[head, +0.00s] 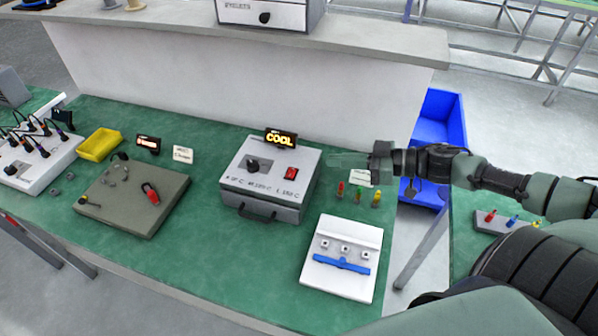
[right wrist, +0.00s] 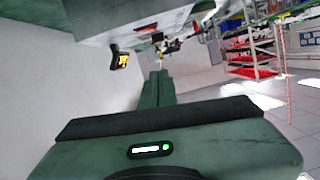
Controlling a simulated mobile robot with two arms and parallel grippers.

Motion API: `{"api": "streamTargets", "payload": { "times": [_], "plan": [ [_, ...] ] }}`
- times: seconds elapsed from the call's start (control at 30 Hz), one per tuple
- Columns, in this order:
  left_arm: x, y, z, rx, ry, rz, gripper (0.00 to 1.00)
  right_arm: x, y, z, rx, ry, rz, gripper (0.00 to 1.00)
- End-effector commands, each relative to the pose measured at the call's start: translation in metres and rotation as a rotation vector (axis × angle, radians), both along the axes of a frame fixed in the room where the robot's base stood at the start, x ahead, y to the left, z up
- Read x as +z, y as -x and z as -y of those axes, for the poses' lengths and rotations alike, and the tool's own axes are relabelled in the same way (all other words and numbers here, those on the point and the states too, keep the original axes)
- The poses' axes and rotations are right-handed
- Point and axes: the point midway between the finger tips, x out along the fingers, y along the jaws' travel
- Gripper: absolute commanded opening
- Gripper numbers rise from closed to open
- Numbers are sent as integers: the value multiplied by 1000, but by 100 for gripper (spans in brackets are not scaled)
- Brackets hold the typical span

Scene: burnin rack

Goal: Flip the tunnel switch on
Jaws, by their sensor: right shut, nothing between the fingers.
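A grey metal box (head: 262,188) stands on the green bench in the head view. Its sloped top carries a dark rotary knob (head: 254,165), a red rocker switch (head: 290,173) and printed temperature labels. A lit display reading COOL (head: 280,138) stands behind it and also shows in the right wrist view (right wrist: 121,60). I cannot tell which way the rocker is tipped. My right gripper (head: 333,160) is shut and empty, just right of the box's back right corner, fingers pointing left. Its closed fingers show in the right wrist view (right wrist: 156,86). My left gripper is out of view.
Coloured pegs (head: 358,194) stand close below my right gripper. A white plate with a blue bar (head: 341,264) lies at the front right. A flat grey panel (head: 125,200) and yellow tray (head: 99,145) are left. A raised shelf (head: 330,38) runs behind.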

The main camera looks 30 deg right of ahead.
Motion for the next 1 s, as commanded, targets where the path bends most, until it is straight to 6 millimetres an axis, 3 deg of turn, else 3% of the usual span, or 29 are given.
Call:
{"api": "streamTargets", "payload": {
  "times": [0.37, 0.97, 1.0],
  "plan": [
    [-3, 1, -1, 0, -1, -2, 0, -4, -12, -11, -2, -2, 5, 0],
    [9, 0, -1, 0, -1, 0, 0, -20, -72, -68, -2, -4, 5, 0],
    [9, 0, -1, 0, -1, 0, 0, -28, -72, -70, -2, -4, 0, 0]
  ]
}}
